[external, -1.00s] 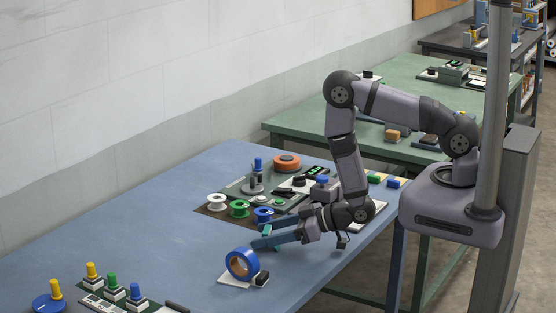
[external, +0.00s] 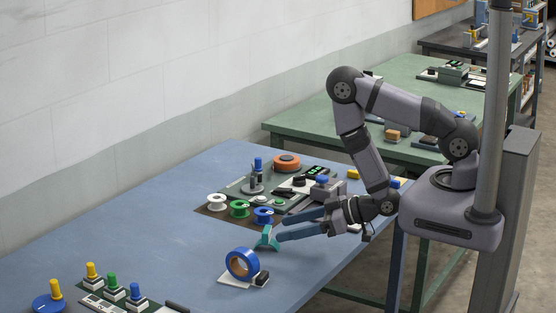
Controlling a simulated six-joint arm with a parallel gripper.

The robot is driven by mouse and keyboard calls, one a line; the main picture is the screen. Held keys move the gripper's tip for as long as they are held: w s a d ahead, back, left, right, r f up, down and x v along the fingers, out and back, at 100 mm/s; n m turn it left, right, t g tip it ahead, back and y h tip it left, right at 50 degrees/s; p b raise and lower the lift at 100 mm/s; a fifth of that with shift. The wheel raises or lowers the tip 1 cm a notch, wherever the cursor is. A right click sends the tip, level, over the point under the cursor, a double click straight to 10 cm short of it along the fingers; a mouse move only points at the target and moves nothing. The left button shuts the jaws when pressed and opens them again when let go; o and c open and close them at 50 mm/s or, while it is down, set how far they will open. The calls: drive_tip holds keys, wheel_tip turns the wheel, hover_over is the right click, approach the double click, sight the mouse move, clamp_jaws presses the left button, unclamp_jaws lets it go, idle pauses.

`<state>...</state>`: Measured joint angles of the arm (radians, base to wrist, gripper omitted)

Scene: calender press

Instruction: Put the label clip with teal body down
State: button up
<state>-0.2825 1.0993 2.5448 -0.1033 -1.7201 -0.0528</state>
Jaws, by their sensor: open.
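The label clip with teal body (external: 267,238) rests on the blue table, between the blue spool and the blue tape roll. Its teal body is spread at the bottom and narrow at the top. My gripper (external: 281,230) is open and empty, just right of the clip. Its two blue-grey fingers point left toward the clip, with a small gap between them and it as far as this view shows.
A blue tape roll (external: 242,263) on a white base stands in front of the clip. A press unit (external: 258,180) sits farther back. The table's left middle is clear.

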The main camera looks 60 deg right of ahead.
drive_tip(key=shift+s+d+r, duration=0.15)
drive_tip(key=shift+s+r, duration=0.05)
drive_tip(key=shift+s, duration=0.15)
drive_tip(key=shift+w, duration=0.1)
drive_tip(key=shift+w+d+f+g+h, duration=0.2)
drive_tip(key=shift+w+d+g+h, duration=0.25)
drive_tip(key=shift+w, duration=0.25)
drive_tip(key=d+g, duration=0.1)
drive_tip(key=d+g+h, duration=0.1)
drive_tip(key=d, duration=0.1)
drive_tip(key=d+m+g+h, duration=0.1)
drive_tip(key=shift+w+d+r, duration=0.15)
drive_tip(key=shift+w+r, duration=0.05)
drive_tip(key=shift+w, duration=0.15)
drive_tip(key=s+d+r+g, duration=0.1)
drive_tip(key=d, duration=0.1)
drive_tip(key=s+d+r+m+g+h, duration=0.1)
drive_tip(key=s+g, duration=0.1)
drive_tip(key=shift+s+d+r+h, duration=0.15)
drive_tip(key=shift+d+h, duration=0.1)
drive_tip(key=shift+d, duration=0.15)
drive_tip(key=s+d+r+m+g, duration=0.1)
drive_tip(key=s+d+r+g, duration=0.1)
drive_tip(key=s, duration=0.5)
drive_tip(key=s+d+r+m+g, duration=0.1)
drive_tip(key=s+d+r+g, duration=0.1)
drive_tip(key=s+r+g, duration=0.2)
drive_tip(key=shift+s+d+r+h, duration=0.15)
drive_tip(key=shift+s+r+h, duration=0.25)
drive_tip(key=shift+s+r, duration=0.95)
